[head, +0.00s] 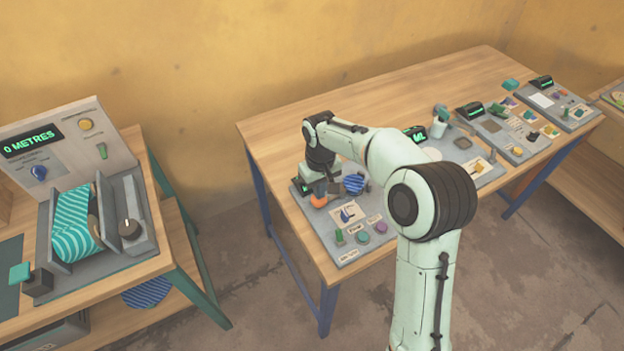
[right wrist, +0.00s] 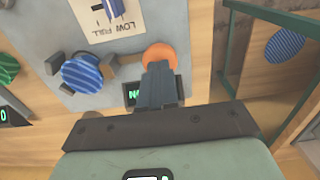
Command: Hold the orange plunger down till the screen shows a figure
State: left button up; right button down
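The orange plunger (head: 319,201) is on the grey panel (head: 347,258) at the near left end of the long table, just under my right gripper (head: 320,186). In the right wrist view the plunger's round orange top (right wrist: 160,54) shows just beyond the fingertips of my right gripper (right wrist: 157,72). The fingers are together with nothing between them; they overlap the plunger's edge, and I cannot tell whether they press it. The panel's small dark screen (right wrist: 131,94) has green characters starting with "N", the rest hidden behind the fingers. My left gripper is not in view.
A blue striped knob (right wrist: 82,73) sits beside the plunger. Several coloured buttons (head: 363,238) are at the panel's near edge. More panels (head: 505,130) stand farther right. A separate bench at left holds a device with a "0 METRES" screen (head: 32,141).

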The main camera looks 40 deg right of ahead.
jog(key=shift+f, duration=1.3)
dwell(6.7)
